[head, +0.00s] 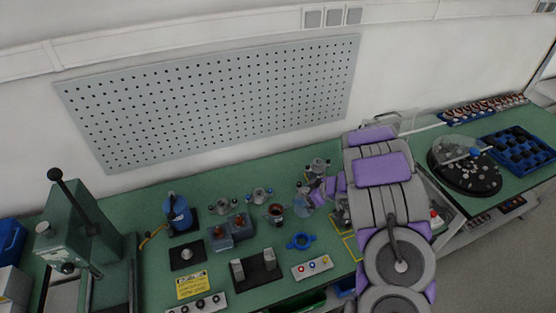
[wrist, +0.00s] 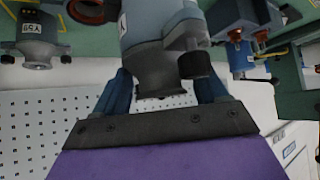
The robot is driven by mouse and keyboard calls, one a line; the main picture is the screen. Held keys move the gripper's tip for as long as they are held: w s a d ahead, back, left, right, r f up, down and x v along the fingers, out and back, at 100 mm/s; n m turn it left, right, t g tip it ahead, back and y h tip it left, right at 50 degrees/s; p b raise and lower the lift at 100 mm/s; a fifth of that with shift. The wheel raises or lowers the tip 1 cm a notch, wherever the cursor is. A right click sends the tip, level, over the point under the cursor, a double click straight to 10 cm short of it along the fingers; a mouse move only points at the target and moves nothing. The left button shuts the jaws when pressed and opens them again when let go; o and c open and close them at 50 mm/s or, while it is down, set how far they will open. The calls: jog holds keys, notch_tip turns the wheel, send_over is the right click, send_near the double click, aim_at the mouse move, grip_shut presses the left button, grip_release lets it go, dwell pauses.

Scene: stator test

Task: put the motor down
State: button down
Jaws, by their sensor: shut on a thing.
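In the wrist view, a grey motor (wrist: 158,60) with a flanged end and a dark knob at its side is held between the two blue fingers of my gripper (wrist: 162,88). A white label shows on its side. In the head view, my gripper (head: 311,193) is over the middle of the green bench, left of my purple and grey arm. The held motor (head: 303,203) is small there and partly hidden, so I cannot tell whether it touches the bench. Another grey motor (wrist: 38,38), labelled Y59, is apart from it in the wrist view.
The green bench (head: 140,285) holds a blue device (head: 178,213), a copper-wound stator (head: 276,213), a blue ring (head: 300,241), a black fixture (head: 256,267) and a button panel (head: 313,267). A press (head: 75,235) stands left. A round dark tray (head: 468,180) is at right.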

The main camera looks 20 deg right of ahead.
jog(key=w+a+r+m+t+h+b, duration=0.1)
jog(key=w+a+r+m+b, duration=0.1)
jog(key=w+a+r+b, duration=0.15)
jog(key=s+a+r+m+h+b, duration=0.1)
jog(key=a+r+m+h+b, duration=0.1)
jog(key=a+r, duration=0.2)
jog(key=s+a+r+m+h+b, duration=0.1)
jog(key=a+r+m+h+b, duration=0.1)
jog(key=a, duration=0.7)
notch_tip(320, 180, up, 3)
jog(key=shift+s+f+m+t, duration=0.1)
jog(key=shift+s+m+t, duration=0.1)
jog(key=shift+m+t, duration=0.3)
